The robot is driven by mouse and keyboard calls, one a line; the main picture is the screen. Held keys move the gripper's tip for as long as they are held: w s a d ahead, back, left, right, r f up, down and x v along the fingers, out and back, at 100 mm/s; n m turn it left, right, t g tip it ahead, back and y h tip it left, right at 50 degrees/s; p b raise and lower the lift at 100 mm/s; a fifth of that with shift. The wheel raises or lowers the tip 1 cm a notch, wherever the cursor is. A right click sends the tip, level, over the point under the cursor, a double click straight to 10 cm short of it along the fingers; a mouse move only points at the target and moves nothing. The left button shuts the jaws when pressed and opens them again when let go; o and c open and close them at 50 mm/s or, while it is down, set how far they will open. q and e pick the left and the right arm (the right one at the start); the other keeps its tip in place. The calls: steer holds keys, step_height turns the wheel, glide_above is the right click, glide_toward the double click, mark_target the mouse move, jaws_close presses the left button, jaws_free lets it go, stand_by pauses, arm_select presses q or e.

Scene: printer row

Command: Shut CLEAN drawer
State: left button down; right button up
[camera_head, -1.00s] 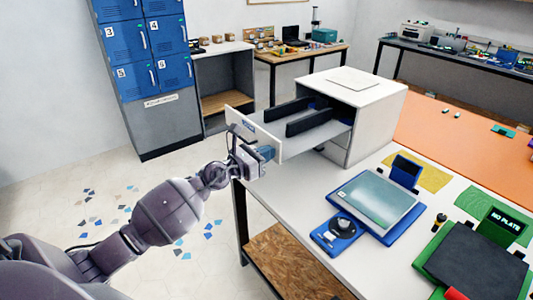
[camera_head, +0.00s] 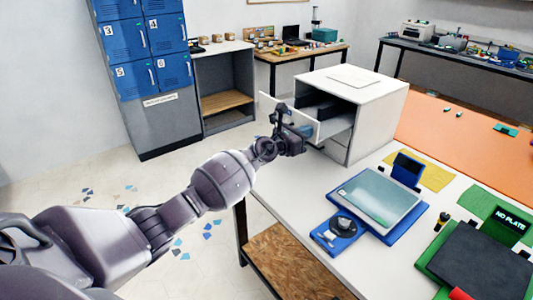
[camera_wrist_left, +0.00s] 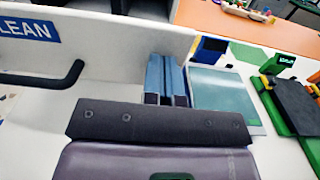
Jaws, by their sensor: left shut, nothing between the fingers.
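The CLEAN drawer's white front panel (camera_head: 308,121) stands out from the white cabinet (camera_head: 372,125), so the drawer is partly open. Part of its dark inside shows behind the panel. In the left wrist view the panel (camera_wrist_left: 125,45) carries a blue CLEAN label (camera_wrist_left: 28,28) and a dark bar handle (camera_wrist_left: 55,78) at left. My left gripper (camera_head: 305,131) is at the outer face of the panel, with its blue fingers (camera_wrist_left: 165,78) shut and empty, right of the handle. Contact with the panel looks likely but is not clear. My right gripper is not in view.
A white table (camera_head: 285,195) bears the cabinet, a blue-framed device (camera_head: 378,197), a blue dial unit (camera_head: 341,228) and a green-edged black plate (camera_head: 480,258). Blue lockers (camera_head: 150,50) stand at the back left. Floor left of the table is open, with scattered chips.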

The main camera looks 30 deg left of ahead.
mark_target(324, 133)
arm_select(q)
steer(key=x, duration=0.2)
steer(key=b+x, duration=0.1)
steer(key=x, duration=0.2)
steer(key=b+x, duration=0.1)
steer(key=x, duration=0.1)
steer(key=shift+w+d+f, duration=0.1)
steer(key=shift+w+f, duration=0.1)
steer(key=shift+f, duration=0.1)
steer(key=shift+w+d+r+b, duration=0.1)
steer(key=shift+w+d+b, duration=0.1)
steer(key=shift+w+b, duration=0.25)
steer(key=shift+w+r, duration=0.15)
steer(key=shift+w, duration=0.1)
